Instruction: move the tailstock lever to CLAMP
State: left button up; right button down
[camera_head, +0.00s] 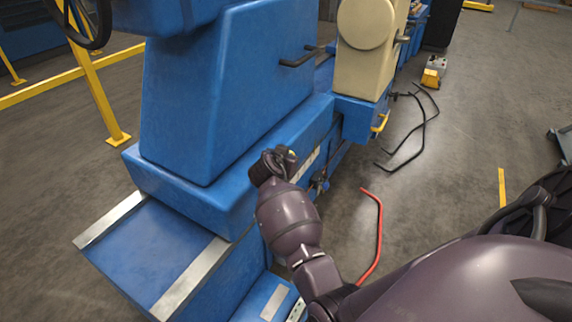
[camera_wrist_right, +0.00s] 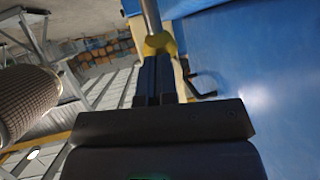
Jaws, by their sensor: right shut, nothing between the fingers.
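The blue tailstock (camera_head: 215,90) stands on a blue bed in the head view. In the right wrist view a grey metal rod with a yellow end (camera_wrist_right: 160,43), which looks like the lever, comes down from the top edge. My right gripper (camera_wrist_right: 158,58) is shut and empty, its fingertips right at the yellow end; I cannot tell whether they touch. The lever's position marking is not readable. My left gripper is not in view.
A dark bent handle (camera_head: 298,57) sticks out of the tailstock's right side. A cream machine part (camera_head: 363,45) stands behind. A red bent bar (camera_head: 378,235) and black bent bars (camera_head: 418,130) lie on the floor. A yellow railing (camera_head: 95,75) is at left. Floor at right is mostly open.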

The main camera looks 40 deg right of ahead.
jog(key=d+y+p, duration=0.1)
jog(key=d, duration=0.1)
jog(key=w+d+g+y, duration=0.1)
jog(key=d, duration=0.1)
jog(key=shift+w+r+y+p, duration=0.2)
jog(key=shift+y+p, duration=0.1)
jog(key=shift+p, duration=0.1)
jog(key=shift+w+d+f, duration=0.1)
jog(key=shift+d+f, duration=0.15)
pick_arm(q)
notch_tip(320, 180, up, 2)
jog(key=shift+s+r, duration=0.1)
pick_arm(e)
jog(key=shift+w+d+f+g, duration=0.2)
jog(key=shift+d+g, duration=0.1)
jog(key=shift+d, duration=0.35)
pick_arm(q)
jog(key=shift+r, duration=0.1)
pick_arm(e)
jog(key=shift+d, duration=0.1)
